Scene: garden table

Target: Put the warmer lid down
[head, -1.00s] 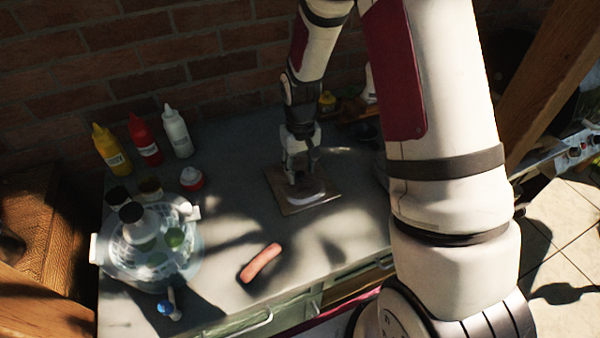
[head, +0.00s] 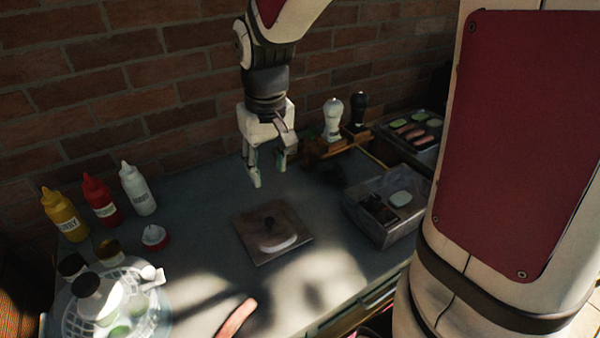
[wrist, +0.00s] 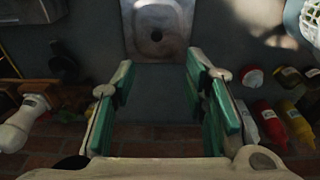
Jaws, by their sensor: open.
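The warmer lid (head: 255,225), a square grey-brown metal plate with a dark knob and a pale patch at its middle, lies flat on the grey table. It also shows in the wrist view (wrist: 140,42), beyond my fingertips at the top. My gripper (head: 268,172) is open and empty, above the table and behind the lid, apart from it. In the wrist view my gripper (wrist: 160,100) has its green-padded fingers spread wide with bare table between them. A grey box with compartments (head: 384,232), seemingly the warmer, stands right of the lid.
Yellow (head: 65,215), red (head: 101,201) and white (head: 138,190) bottles stand at the left by the brick wall. Shakers (head: 333,118) and a food tray (head: 412,132) stand back right.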

